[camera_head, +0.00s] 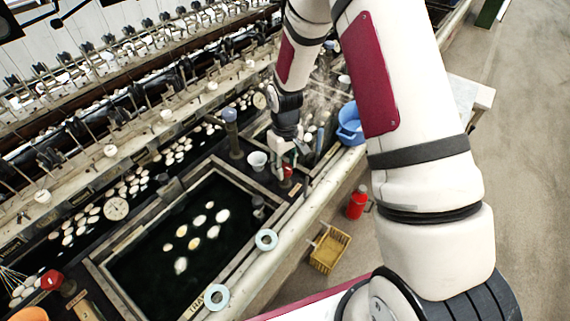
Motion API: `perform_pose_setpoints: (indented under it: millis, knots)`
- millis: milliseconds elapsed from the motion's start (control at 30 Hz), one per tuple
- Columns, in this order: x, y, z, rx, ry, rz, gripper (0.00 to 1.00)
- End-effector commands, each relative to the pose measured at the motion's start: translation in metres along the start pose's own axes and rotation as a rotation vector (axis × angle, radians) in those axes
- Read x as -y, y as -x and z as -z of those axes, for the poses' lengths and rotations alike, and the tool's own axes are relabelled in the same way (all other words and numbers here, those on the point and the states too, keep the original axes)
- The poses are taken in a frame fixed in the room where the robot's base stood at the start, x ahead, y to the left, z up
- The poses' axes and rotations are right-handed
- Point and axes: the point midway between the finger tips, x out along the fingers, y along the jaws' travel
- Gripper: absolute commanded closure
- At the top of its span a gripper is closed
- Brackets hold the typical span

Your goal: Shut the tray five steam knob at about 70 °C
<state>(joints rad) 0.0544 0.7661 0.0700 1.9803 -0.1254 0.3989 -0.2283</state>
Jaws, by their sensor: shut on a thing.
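My gripper (293,154) reaches down over the ledge between two basins, beside a red steam knob (288,172). Its jaws look closed on this knob, though they are small and partly hidden by my wrist. The knob's turn position and any tray number on it cannot be read. Pale steam (325,78) shows around the far basin behind my arm. A round white dial (260,101) stands at the far basin's left, and another (116,208) at the near basin's left. Their readings are too small to tell.
A near basin (105,280) holds several white cocoons in dark water. Another red knob (52,280) is at lower left. A white cup (257,160) and grey post (232,135) stand close to my gripper. A blue tub (350,124) is right of it. A red flask (358,202) and yellow crate (329,249) stand on the floor.

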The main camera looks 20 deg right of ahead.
Motion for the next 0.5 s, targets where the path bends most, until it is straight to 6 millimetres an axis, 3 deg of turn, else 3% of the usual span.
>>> perform_pose_setpoints:
  millis: [500]
  knots:
    - [-0.0001,0.0,-0.0003,0.0,-0.031,0.0,0.91]
